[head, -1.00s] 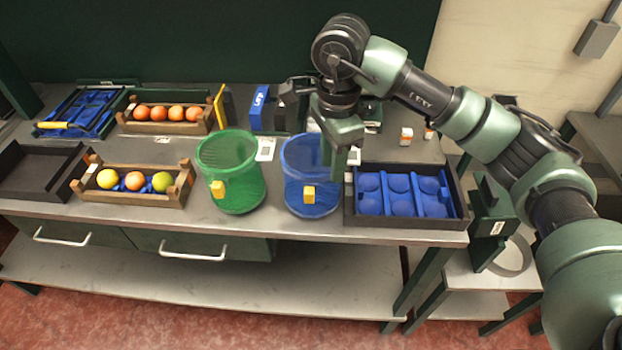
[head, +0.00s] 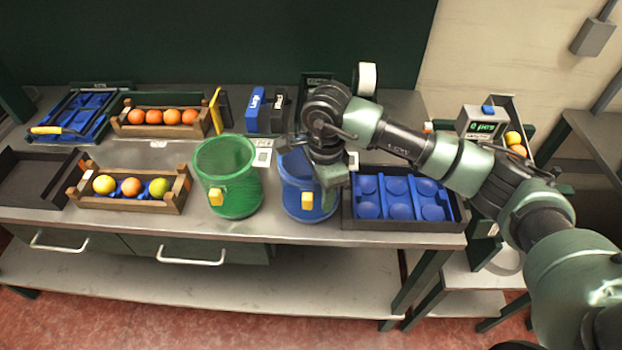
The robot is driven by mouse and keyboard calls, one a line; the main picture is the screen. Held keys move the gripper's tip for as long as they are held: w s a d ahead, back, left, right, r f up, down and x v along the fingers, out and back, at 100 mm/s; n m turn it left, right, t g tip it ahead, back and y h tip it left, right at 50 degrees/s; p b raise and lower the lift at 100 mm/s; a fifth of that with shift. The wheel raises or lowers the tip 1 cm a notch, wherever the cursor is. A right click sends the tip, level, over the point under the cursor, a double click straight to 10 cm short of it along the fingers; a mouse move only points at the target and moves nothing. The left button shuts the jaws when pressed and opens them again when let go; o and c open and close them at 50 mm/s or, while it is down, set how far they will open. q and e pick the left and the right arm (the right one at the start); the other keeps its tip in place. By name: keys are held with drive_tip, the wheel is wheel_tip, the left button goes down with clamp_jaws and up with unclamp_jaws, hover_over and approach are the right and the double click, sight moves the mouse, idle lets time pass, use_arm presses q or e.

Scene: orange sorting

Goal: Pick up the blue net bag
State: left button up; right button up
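The blue net bag (head: 296,203) stands upright and open-topped on the table, with a yellow tag on its front. It is right of the green net bag (head: 232,203), which also has a yellow tag. My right gripper (head: 332,178) points down at the right side of the blue bag's rim and overlaps it in the picture. The wrist hides part of the bag's rim and opening. I cannot tell whether the fingers touch the net, or how far apart they are. My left gripper is out of view.
A black tray with blue cups (head: 457,218) stands close right of the blue bag. A wooden crate of mixed fruit (head: 128,201) is to the left, and a crate of oranges (head: 122,127) behind it. A scale (head: 481,126) shows behind my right arm.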

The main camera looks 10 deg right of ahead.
clamp_jaws()
idle(1.4)
